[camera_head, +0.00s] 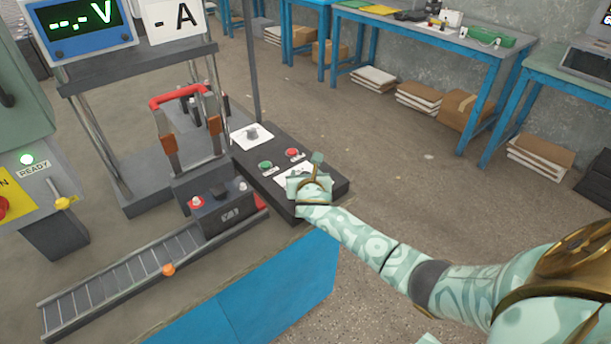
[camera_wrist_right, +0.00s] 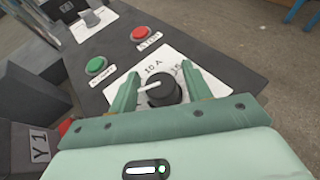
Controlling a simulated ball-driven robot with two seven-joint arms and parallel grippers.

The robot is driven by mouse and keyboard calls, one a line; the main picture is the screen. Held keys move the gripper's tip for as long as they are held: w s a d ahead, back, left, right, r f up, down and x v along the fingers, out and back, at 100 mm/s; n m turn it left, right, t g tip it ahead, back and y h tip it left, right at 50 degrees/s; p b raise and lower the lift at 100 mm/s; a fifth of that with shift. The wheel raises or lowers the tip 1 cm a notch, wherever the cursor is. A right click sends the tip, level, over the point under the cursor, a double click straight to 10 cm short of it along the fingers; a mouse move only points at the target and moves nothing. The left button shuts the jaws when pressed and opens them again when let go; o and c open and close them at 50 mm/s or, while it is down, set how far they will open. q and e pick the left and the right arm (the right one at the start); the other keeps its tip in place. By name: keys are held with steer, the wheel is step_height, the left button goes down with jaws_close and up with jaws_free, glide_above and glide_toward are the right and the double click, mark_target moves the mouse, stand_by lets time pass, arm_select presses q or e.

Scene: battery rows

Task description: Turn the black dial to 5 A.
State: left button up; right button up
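The black dial (camera_wrist_right: 163,90) sits on a white scale plate (camera_wrist_right: 160,58) in the right wrist view. Its white pointer mark points left, towards the left finger. I can read "10 A" above the dial and "15" at its upper right; a 5 A mark is not readable. My right gripper (camera_wrist_right: 161,85) is open, with one finger on each side of the dial and a visible gap to it. In the head view my right gripper (camera_head: 313,172) covers the dial at the near right end of the black control box (camera_head: 262,178). My left gripper is not in view.
Green (camera_head: 265,166) and red (camera_head: 292,153) buttons sit just beyond the dial. Another knob (camera_head: 252,133) is at the box's far end. A battery (camera_head: 222,207) with terminals stands on the roller track (camera_head: 120,285) to the left. The displays show "--.- V" and "- A".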

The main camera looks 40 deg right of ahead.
steer(key=c, duration=0.7)
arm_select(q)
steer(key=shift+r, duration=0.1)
arm_select(e)
steer(key=shift+m+h, duration=0.3)
steer(key=shift+h, duration=0.1)
steer(key=shift+a+m+g+h, duration=0.1)
steer(key=shift+m+g+h, duration=0.3)
steer(key=shift+m+g, duration=0.1)
steer(key=shift+m+g+h, duration=0.7)
steer(key=shift+m, duration=0.1)
steer(key=m+g+h, duration=0.2)
steer(key=m+g, duration=0.1)
steer(key=shift+f+b, duration=0.2)
steer(key=shift+b, duration=0.2)
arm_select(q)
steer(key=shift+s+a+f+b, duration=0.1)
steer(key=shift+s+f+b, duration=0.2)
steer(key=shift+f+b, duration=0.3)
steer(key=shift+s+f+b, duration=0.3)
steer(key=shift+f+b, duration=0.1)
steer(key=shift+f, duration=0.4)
arm_select(e)
steer(key=shift+r+m+g+h, duration=0.1)
steer(key=shift+m+g+h, duration=0.6)
steer(key=shift+m+g, duration=0.55)
